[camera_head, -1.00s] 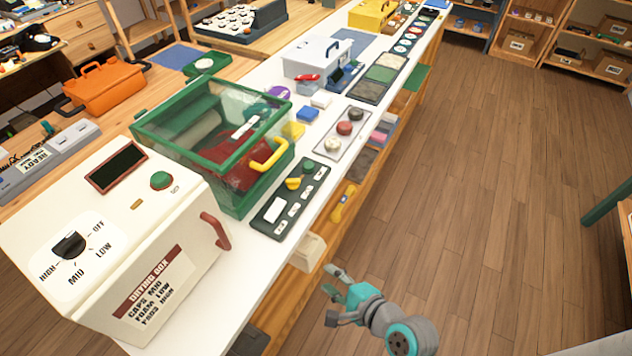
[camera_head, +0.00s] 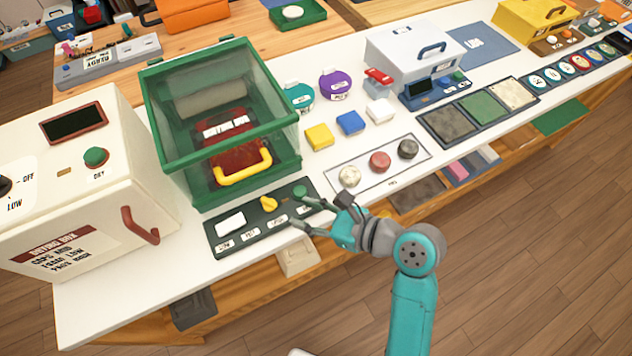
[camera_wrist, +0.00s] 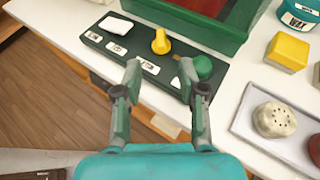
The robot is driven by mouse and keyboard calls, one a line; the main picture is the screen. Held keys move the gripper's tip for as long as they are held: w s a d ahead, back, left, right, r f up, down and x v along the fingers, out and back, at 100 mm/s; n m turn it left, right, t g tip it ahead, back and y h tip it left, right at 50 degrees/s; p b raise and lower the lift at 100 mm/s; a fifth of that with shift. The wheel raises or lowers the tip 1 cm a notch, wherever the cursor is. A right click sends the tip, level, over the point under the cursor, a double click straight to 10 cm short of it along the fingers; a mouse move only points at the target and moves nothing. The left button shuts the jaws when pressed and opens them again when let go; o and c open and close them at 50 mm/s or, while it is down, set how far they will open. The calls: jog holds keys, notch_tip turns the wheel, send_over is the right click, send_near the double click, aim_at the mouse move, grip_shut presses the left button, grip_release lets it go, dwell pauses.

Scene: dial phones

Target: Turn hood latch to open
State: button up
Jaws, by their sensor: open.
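The green-framed hood (camera_head: 218,110) with clear panes stands closed on the white counter, with a yellow handle (camera_head: 243,170) at its lower front. A dark control panel (camera_head: 232,246) lies in front of it. It bears a white block (camera_head: 230,222), a yellow knob (camera_head: 268,203) shaped like a latch, and a green round button (camera_head: 300,192). In the wrist view the yellow knob (camera_wrist: 160,42) lies beyond and between my fingers, apart from them. The green button (camera_wrist: 203,67) is beside my right fingertip; contact is unclear. My gripper (camera_head: 302,209) is open and empty at the panel's front right.
A cream drying box (camera_head: 75,190) with a red handle stands left of the hood. A tray with three round pads (camera_head: 379,161) lies right of the panel. Yellow (camera_head: 319,137), blue and white blocks stand behind it. Open floor lies in front of the counter.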

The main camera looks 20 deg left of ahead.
aim_at(267, 200)
jog(key=shift+w+r, duration=0.1)
jog(key=shift+w, duration=0.05)
jog(key=shift+a, duration=0.15)
jog(key=x, duration=1)
jog(key=shift+a, duration=0.1)
grip_shut()
